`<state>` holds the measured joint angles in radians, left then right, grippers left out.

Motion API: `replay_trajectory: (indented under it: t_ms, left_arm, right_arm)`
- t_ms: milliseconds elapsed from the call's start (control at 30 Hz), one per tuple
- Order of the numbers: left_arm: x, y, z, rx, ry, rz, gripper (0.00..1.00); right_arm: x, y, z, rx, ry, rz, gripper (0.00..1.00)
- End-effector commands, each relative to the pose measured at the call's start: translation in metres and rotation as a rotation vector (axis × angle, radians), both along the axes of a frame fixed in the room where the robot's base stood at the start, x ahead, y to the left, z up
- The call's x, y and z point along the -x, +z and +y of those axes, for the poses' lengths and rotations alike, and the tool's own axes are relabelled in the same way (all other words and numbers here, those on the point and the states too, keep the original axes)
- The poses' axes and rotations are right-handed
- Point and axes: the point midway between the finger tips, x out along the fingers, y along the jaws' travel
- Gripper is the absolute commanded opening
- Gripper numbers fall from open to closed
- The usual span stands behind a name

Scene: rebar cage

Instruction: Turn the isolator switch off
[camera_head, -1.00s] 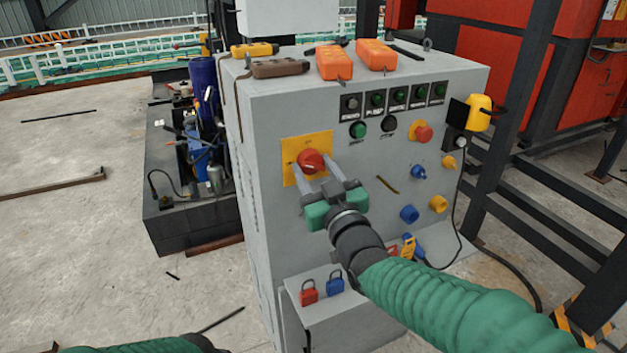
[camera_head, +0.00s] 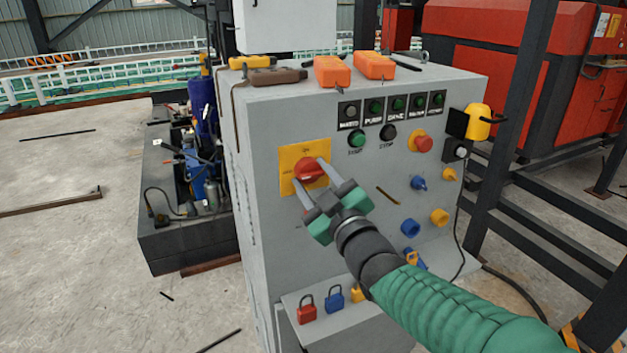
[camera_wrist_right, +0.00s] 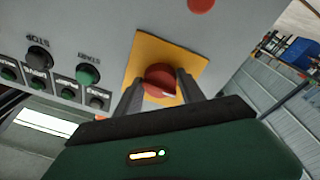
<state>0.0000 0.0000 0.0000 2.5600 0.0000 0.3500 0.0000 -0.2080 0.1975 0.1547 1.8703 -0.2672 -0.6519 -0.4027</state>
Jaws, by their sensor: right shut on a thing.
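The isolator switch is a red rotary knob (camera_head: 310,170) on a yellow plate (camera_head: 290,156) on the front of the grey control cabinet (camera_head: 268,230). My right gripper (camera_head: 313,178) has its two fingers on either side of the knob, shut on it. In the right wrist view the red knob (camera_wrist_right: 160,82) sits between the two fingers, in front of the yellow plate (camera_wrist_right: 190,60). The fingers hide part of the knob's sides. My left gripper is not in view.
Push buttons (camera_head: 357,138), a red emergency stop (camera_head: 423,144) and blue and yellow sockets (camera_head: 410,228) are right of the switch. Red (camera_head: 307,310) and blue (camera_head: 334,298) padlocks hang below. Orange boxes (camera_head: 332,71) lie on top. A dark frame (camera_head: 520,150) stands at the right.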

Motion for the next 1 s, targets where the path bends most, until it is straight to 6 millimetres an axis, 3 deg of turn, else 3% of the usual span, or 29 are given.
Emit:
replay_trajectory:
  t_ms: [33,233,267,400,767,867,1000]
  left_arm:
    - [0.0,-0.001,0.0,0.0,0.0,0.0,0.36]
    - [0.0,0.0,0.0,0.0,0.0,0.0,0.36]
    - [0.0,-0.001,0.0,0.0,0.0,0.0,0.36]
    - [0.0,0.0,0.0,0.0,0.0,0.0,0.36]
    - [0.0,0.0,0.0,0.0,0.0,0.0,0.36]
    - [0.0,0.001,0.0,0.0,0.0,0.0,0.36]
    - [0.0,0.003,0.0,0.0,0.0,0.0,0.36]
  right_arm:
    - [0.0,-0.007,0.001,0.007,0.001,0.013,0.06]
    - [0.0,-0.007,0.001,0.007,0.001,0.013,0.06]
    - [0.0,-0.007,0.001,0.006,0.001,0.014,0.49]
    - [0.0,-0.005,0.001,0.005,0.001,0.01,0.67]
    - [0.004,-0.002,-0.002,0.001,0.001,0.003,0.68]
    - [0.016,-0.003,-0.009,0.002,0.0,0.001,0.68]
    - [0.048,-0.008,-0.028,0.002,-0.002,0.002,0.68]
